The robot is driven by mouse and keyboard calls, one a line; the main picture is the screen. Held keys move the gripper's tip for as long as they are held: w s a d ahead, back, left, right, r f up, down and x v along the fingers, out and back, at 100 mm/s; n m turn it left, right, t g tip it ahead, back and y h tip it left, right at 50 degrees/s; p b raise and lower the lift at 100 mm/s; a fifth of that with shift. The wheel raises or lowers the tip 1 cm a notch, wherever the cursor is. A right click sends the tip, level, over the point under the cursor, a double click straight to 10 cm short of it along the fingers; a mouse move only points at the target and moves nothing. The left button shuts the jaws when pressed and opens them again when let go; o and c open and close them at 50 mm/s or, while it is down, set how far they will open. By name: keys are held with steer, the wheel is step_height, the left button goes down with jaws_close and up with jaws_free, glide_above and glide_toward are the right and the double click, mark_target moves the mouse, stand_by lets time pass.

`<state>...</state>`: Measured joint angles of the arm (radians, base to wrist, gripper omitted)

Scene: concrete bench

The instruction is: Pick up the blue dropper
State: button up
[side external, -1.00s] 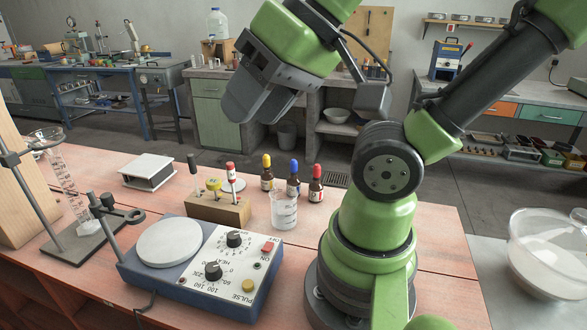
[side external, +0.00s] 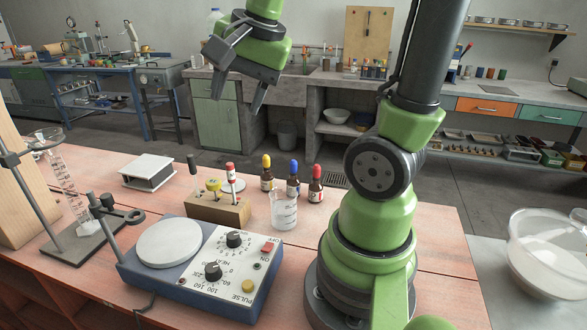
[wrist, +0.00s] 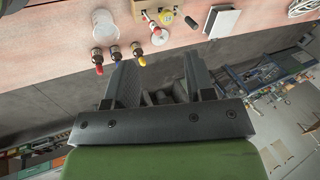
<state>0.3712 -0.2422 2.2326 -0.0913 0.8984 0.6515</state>
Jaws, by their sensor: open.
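The blue dropper (side external: 293,179) is a dark bottle with a blue bulb top, standing upright on the bench between a yellow-topped bottle (side external: 267,173) and a red-topped bottle (side external: 316,184). In the wrist view the blue dropper (wrist: 116,54) shows near the upper left, beyond the jaws and left of their gap. My gripper (side external: 234,88) is open and empty, high above the bench's far edge and up and left of the bottles in the side view. Both of its fingers show in the wrist view (wrist: 160,62).
A glass beaker (side external: 284,212) stands close in front of the bottles. A wooden rack (side external: 218,209) with tubes is to their left. A blue hotplate (side external: 205,265), a stand with a ring (side external: 85,235) and a white-topped block (side external: 148,170) also occupy the bench. Air around the gripper is clear.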

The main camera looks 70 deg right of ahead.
steer(key=d+f+m+g, duration=0.3)
steer(key=d+f+m, duration=0.4)
steer(key=d+m, duration=0.45)
steer(key=m+g, duration=0.2)
steer(key=m, duration=0.4)
glide_above(294, 161)
steer(key=f, duration=0.6)
steer(key=shift+a+f, duration=0.1)
steer(key=shift+a, duration=0.1)
step_height(294, 161, down, 4)
steer(key=shift+s+r, duration=0.1)
steer(key=shift+r, duration=0.1)
steer(key=f, duration=0.6)
steer(key=shift+d+f, duration=0.2)
steer(key=shift+d, duration=0.1)
steer(key=c, duration=0.7)
